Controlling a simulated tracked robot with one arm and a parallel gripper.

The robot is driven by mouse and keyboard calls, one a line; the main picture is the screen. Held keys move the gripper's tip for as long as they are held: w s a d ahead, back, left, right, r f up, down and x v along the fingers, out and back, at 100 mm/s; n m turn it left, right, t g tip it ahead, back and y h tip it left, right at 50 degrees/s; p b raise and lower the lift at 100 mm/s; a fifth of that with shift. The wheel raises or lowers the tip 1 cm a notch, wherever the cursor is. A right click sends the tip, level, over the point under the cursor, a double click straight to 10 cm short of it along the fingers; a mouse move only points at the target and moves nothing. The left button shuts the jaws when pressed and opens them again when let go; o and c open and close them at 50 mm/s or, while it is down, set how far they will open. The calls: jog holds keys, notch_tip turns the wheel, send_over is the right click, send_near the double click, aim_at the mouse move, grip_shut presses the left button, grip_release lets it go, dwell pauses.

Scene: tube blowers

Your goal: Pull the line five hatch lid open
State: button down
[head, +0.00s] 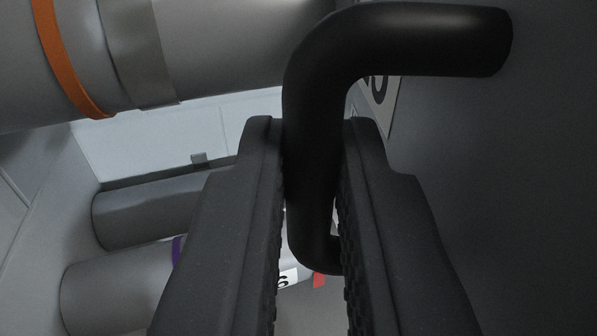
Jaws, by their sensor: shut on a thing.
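A black bent bar handle (320,105) stands out from a grey panel (480,190) on the right, which looks like the hatch lid. My gripper (314,170) is shut on the handle, with one finger on each side of its long straight part. The handle's upper end meets the panel at the upper right. Its lower end is partly hidden between the fingers. A white label (380,100) with a dark character sits on the panel behind the handle, and the handle covers part of it, so I cannot read it fully.
A large grey tube (220,50) with an orange band (62,60) crosses the upper left. Two more grey tubes (160,210) (120,290) lie lower left, the lower one with a purple band (177,252). A white label and a red patch (319,280) show between the fingers.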

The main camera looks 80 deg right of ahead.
jog(key=shift+s+d+f, duration=0.1)
jog(key=shift+d, duration=0.05)
jog(key=c, duration=1.5)
grip_release()
jog(key=shift+o, duration=0.2)
